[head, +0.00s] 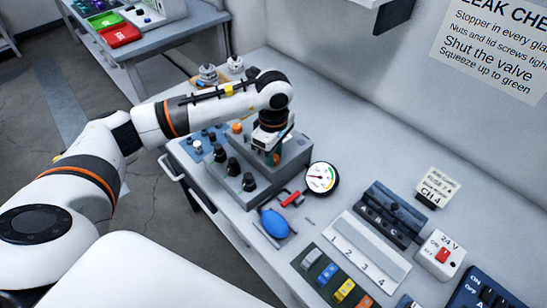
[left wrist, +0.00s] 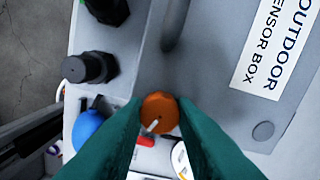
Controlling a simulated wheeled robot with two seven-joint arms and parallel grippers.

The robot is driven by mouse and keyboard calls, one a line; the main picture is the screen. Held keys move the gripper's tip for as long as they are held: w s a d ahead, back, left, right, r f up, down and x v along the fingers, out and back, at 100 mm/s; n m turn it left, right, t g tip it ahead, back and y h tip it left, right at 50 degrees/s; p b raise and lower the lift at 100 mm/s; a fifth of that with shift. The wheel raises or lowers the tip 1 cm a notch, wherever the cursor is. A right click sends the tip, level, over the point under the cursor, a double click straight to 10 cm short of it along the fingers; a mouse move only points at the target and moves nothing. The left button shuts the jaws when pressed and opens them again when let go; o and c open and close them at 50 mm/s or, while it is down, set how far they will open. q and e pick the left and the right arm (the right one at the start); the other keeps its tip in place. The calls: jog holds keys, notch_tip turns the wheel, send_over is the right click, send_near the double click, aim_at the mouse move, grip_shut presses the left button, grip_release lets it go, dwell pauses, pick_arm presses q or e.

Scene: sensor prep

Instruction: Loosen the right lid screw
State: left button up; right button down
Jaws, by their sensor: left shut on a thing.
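The grey sensor box (head: 293,152) stands on the bench, and its lid with a label reading "OUTDOOR SENSOR BOX" (left wrist: 276,45) shows in the left wrist view. An orange lid screw (left wrist: 160,112) with a round knob and a pale mark sits between the green fingertips of my left gripper (left wrist: 160,125). The left gripper (head: 273,156) is shut on this screw, pointing down at the near part of the box in the head view. Another orange screw (head: 237,127) shows at the far left of the box. My right gripper is in neither view.
Several black knobs (head: 233,167) stand along the box's left side. A round gauge (head: 321,177), a red valve handle (head: 291,199) and a blue squeeze bulb (head: 274,223) lie in front. A fuse panel (head: 390,215) and switches fill the bench to the right.

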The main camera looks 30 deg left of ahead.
pick_arm(q)
jog(key=n+b, duration=0.3)
jog(key=n, duration=0.2)
jog(key=shift+f+n, duration=0.1)
jog(key=shift+n, duration=0.2)
jog(key=n+b, duration=0.2)
jog(key=n, duration=0.3)
jog(key=n+b, duration=0.1)
jog(key=n, duration=1)
jog(key=shift+n+b, duration=0.35)
jog(key=shift+n, duration=0.05)
jog(key=o, duration=1)
jog(key=shift+r, duration=0.2)
